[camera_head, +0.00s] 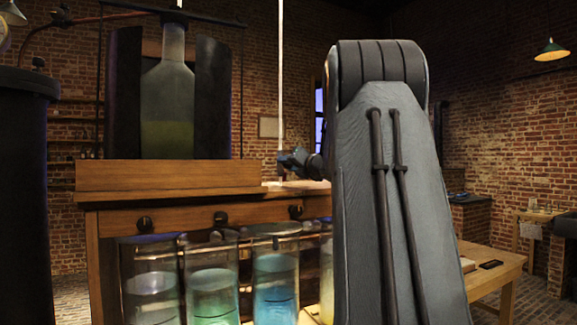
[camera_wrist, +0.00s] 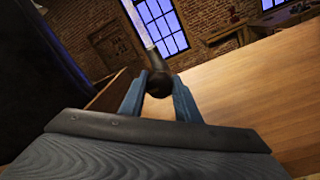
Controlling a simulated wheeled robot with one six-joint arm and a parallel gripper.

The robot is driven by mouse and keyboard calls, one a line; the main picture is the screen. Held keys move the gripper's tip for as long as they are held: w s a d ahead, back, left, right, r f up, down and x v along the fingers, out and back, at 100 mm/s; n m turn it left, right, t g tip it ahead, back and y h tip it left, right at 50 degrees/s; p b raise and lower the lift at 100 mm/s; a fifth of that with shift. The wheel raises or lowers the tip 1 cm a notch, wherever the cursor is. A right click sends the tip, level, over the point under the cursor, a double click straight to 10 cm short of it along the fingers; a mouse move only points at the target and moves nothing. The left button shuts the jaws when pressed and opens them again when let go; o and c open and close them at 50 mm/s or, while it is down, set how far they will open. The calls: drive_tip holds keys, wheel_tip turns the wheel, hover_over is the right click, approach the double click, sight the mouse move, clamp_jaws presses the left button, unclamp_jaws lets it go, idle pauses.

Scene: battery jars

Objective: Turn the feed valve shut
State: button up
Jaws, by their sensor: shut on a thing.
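My gripper (camera_head: 291,161) is at the right end of the wooden bench, at the foot of a pale upright rod (camera_head: 281,80). In the wrist view my gripper's blue fingers (camera_wrist: 158,90) are shut on a dark round knob (camera_wrist: 158,80), and the pale rod (camera_wrist: 138,22) rises from it. The knob's lower part is hidden between the fingers. Three black knobs, at left (camera_head: 145,223), middle (camera_head: 220,217) and right (camera_head: 295,211), sit on the bench front. I cannot tell for sure which part is the feed valve.
A large glass bottle (camera_head: 167,100) stands between dark curved plates on a wooden plinth (camera_head: 165,176). Several glass jars of coloured liquid, one blue (camera_head: 275,285), stand below. A dark cylinder (camera_head: 25,190) is at left. A low table (camera_head: 490,270) is at right.

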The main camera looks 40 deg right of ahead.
drive_tip(key=m, duration=0.8)
drive_tip(key=m+h+p, duration=0.1)
drive_tip(key=m, duration=0.4)
drive_tip(key=shift+p, duration=0.35)
drive_tip(key=shift+r+m+t+p, duration=0.1)
drive_tip(key=shift+m+t+p, duration=0.45)
drive_tip(key=shift+m, duration=1.55)
drive_tip(key=shift+g+h, duration=0.35)
drive_tip(key=shift+h, duration=0.05)
drive_tip(key=o, duration=1)
